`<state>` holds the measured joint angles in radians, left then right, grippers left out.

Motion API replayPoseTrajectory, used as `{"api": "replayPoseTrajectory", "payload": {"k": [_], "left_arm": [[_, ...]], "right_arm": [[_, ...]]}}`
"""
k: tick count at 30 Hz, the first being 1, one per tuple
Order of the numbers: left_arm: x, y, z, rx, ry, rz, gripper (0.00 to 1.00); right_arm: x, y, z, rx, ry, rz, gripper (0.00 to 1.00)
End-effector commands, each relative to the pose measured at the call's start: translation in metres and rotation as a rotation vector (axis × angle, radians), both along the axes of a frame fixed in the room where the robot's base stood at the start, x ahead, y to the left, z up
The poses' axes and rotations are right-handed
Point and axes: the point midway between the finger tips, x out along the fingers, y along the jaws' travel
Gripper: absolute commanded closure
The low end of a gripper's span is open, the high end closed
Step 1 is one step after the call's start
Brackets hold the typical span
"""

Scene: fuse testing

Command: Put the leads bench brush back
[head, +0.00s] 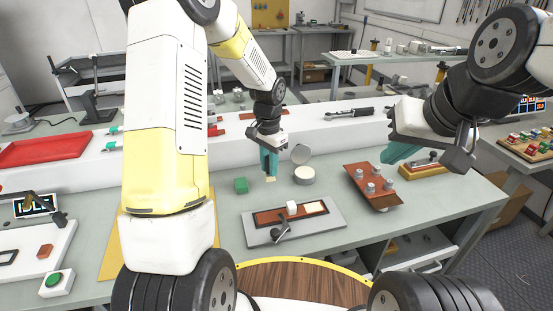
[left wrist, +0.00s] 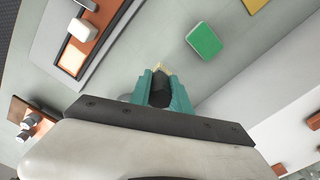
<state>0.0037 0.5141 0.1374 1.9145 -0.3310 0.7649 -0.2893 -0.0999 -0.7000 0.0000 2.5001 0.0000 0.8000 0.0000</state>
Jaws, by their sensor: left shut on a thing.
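The bench brush (left wrist: 159,90) has a dark round handle and pale yellow bristles; the left wrist view shows it between the teal fingers of my left gripper (left wrist: 160,92). In the head view my left gripper (head: 269,160) points down over the bench, shut on the brush, and only the pale bristle tip (head: 270,179) shows below the fingers. I cannot tell whether the tip touches the bench. My right gripper (head: 402,152) hangs at the right above the bench, with no held thing visible; its finger gap is not clear.
A green block (head: 241,185) and an open round tin (head: 304,174) flank the left gripper. A grey plate with a white block (head: 292,208) lies in front. A rust-coloured tray with several grey pegs (head: 372,186) stands right. A raised white ledge (head: 310,140) runs behind.

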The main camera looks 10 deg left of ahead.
Motion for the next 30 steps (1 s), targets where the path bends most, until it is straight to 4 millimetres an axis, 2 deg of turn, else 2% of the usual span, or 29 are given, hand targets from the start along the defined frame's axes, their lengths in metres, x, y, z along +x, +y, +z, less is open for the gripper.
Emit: {"api": "replayPoseTrajectory", "payload": {"k": [3, 9, 16, 27, 28, 30], "left_arm": [[0.015, 0.0, -0.002, 0.0, 0.0, 0.001, 1.0], [0.029, 0.001, -0.003, -0.001, 0.001, 0.001, 1.0], [0.026, 0.001, -0.036, 0.0, 0.003, 0.0, 1.0], [0.027, 0.001, -0.041, -0.001, 0.001, 0.0, 1.0], [0.027, 0.001, -0.041, 0.0, 0.0, 0.0, 0.71], [0.027, 0.001, -0.04, 0.0, 0.0, 0.0, 0.57]], "right_arm": [[0.0, 0.0, 0.0, 0.0, 0.0, 0.0, 1.0], [0.0, 0.0, 0.0, 0.0, 0.0, 0.0, 1.0], [0.0, 0.0, 0.0, 0.0, 0.0, 0.0, 1.0], [0.0, 0.0, 0.0, 0.0, 0.0, 0.0, 1.0], [0.0, 0.0, 0.0, 0.0, 0.0, 0.0, 1.0], [0.0, 0.0, 0.0, 0.0, 0.0, 0.0, 1.0]]}}
